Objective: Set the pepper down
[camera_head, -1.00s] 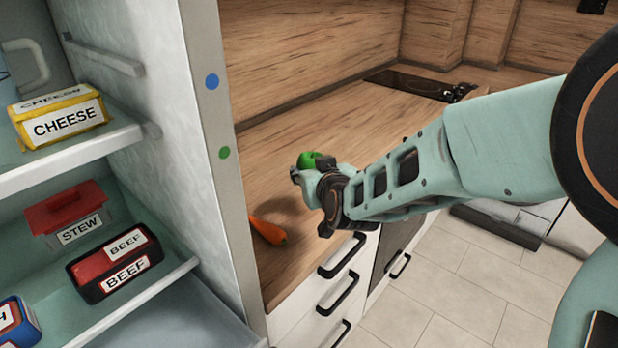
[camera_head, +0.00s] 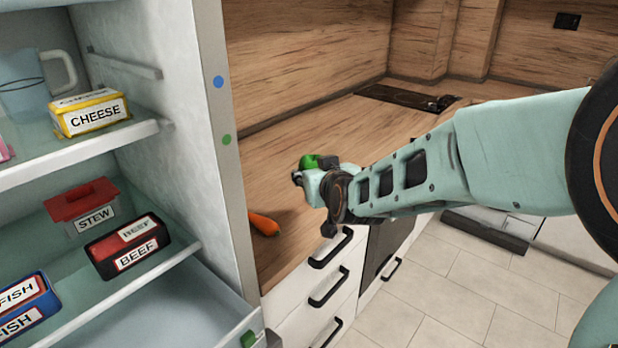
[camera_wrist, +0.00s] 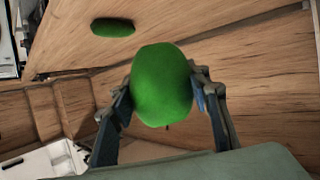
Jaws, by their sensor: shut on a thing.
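The green pepper (camera_wrist: 162,85) is held between the two fingers of my gripper (camera_wrist: 160,95) in the wrist view. In the head view the pepper (camera_head: 309,161) shows as a small green patch at the tip of my gripper (camera_head: 306,174), partly hidden by it. My gripper is shut on the pepper over the wooden counter (camera_head: 290,130). I cannot tell the gap between pepper and counter.
An orange carrot (camera_head: 263,224) lies near the counter's front edge. Another green oval thing (camera_wrist: 113,27) is on the wood in the wrist view. The open fridge at left holds cheese (camera_head: 90,115), stew (camera_head: 88,215), beef (camera_head: 127,245) and fish (camera_head: 22,305) boxes. A dark hob (camera_head: 405,97) is farther back.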

